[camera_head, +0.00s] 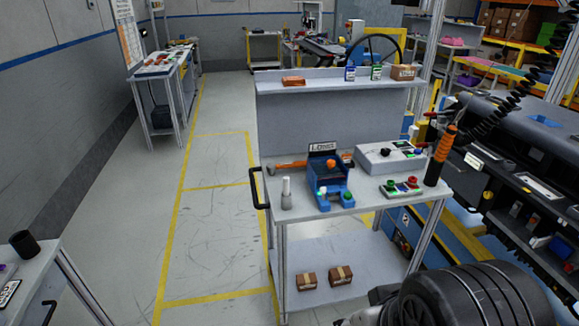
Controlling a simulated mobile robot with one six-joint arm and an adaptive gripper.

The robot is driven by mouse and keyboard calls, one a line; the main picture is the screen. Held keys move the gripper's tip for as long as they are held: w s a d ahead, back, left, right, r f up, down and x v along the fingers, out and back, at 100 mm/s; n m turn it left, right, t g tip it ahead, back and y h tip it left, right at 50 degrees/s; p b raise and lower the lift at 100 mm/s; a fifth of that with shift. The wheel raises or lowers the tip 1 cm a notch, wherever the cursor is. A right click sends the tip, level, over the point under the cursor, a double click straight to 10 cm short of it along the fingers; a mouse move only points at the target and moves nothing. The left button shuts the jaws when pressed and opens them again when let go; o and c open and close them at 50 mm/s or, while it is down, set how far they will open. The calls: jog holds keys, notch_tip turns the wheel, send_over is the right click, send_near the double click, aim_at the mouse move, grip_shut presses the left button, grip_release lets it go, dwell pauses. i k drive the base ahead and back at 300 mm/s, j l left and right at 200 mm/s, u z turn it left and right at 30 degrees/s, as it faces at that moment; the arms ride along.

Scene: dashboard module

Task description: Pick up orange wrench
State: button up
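An orange wrench (290,165) lies at the back left of the grey cart's top shelf (305,205). Its right part is hidden behind a blue holder (328,178) with a dark label plate. A bit of orange also shows on the right side of that holder; I cannot tell if it belongs to the wrench. My gripper cannot be made out. A large dark rounded body fills the bottom right and appears to be part of my arm.
A white switch box (390,156), a button panel (401,187) and a grey cylinder (286,193) share the top shelf. An orange-and-black tool (440,155) stands at its right edge on a coiled cable. Two small cartons (340,275) sit below. Floor at left is clear.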

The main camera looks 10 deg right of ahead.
aim_at(271, 168)
jog(key=i+j+z, duration=0.15)
jog(key=z, duration=0.3)
jog(key=i+j+z, duration=0.15)
jog(key=z, duration=0.25)
jog(key=j+z, duration=0.45)
jog(key=i+j+z, duration=0.1)
jog(key=z, duration=0.3)
jog(key=j+z, duration=0.1)
jog(key=j, duration=0.6)
jog(key=j+z, duration=0.15)
jog(key=j, duration=0.55)
jog(key=j+z, duration=0.1)
jog(key=j, duration=0.6)
jog(key=j+z, duration=0.15)
jog(key=j, duration=0.5)
jog(key=k+j+z, duration=0.1)
jog(key=j, duration=0.6)
jog(key=i+j, duration=0.1)
jog(key=j, duration=0.3)
jog(key=i+j, duration=0.1)
jog(key=j, duration=0.25)
jog(key=i+j, duration=0.1)
jog(key=j, duration=0.3)
